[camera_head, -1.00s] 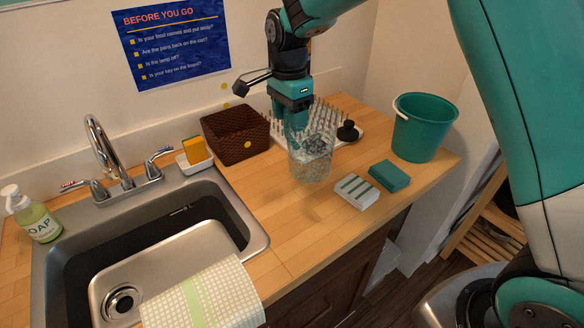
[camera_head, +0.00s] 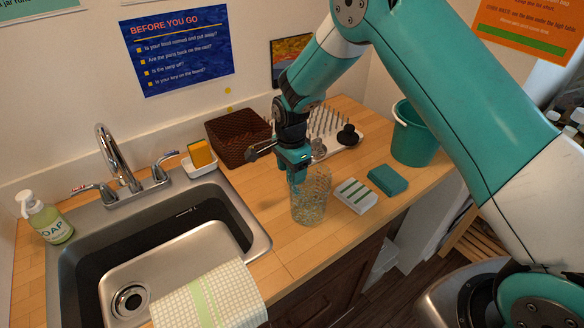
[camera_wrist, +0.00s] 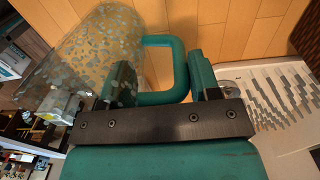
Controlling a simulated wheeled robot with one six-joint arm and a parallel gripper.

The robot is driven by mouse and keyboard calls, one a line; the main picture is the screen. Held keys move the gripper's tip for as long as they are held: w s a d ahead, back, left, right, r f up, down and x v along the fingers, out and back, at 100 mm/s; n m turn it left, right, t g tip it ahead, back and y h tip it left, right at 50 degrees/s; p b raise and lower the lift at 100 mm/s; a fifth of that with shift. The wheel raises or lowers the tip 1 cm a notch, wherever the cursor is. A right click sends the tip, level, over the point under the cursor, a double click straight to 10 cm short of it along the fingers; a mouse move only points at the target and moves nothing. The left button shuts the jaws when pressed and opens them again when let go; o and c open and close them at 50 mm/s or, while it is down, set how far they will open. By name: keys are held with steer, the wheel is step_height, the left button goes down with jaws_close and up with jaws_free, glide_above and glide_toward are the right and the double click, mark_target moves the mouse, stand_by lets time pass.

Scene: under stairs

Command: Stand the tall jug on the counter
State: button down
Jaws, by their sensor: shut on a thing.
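The tall jug (camera_head: 309,198) is clear with pale speckles and has a teal handle (camera_wrist: 163,92). In the head view it looks upright over the front part of the wooden counter (camera_head: 277,226), left of a striped white block. I cannot tell whether its base touches the wood. My gripper (camera_head: 294,172) is at the jug's top, and part of the jug is hidden behind it. In the wrist view my gripper (camera_wrist: 160,80) has its fingers on either side of the handle, and the jug's speckled body (camera_wrist: 95,55) is at upper left.
The striped block (camera_head: 356,196) and a teal block (camera_head: 388,180) lie close on the right. A teal bucket (camera_head: 414,140) stands behind them. A spiked drying rack (camera_head: 345,142) and a brown basket (camera_head: 237,150) are behind. The sink (camera_head: 258,238) is left; a towel (camera_head: 212,298) hangs over its front.

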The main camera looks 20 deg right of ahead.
steer(key=shift+c, duration=1.7)
jaws_free()
steer(key=shift+f, duration=0.1)
steer(key=shift+r+b, duration=0.3)
steer(key=shift+r, duration=0.2)
step_height(320, 180, up, 11)
steer(key=b, duration=0.4)
steer(key=shift+w+f, duration=0.1)
steer(key=shift+f, duration=0.1)
steer(key=s+r+n+y, duration=0.1)
steer(key=s+r+n, duration=0.2)
steer(key=s+n, duration=0.4)
steer(key=s+a+r+n+y, duration=0.1)
steer(key=s+r+n, duration=0.3)
steer(key=s, duration=1)
steer(key=s+a+r+n+y, duration=0.1)
steer(key=s+r+n+y, duration=0.1)
steer(key=s+n, duration=0.8)
steer(key=shift+s+r+n, duration=0.2)
steer(key=shift+r+n, duration=0.1)
steer(key=shift+r, duration=0.4)
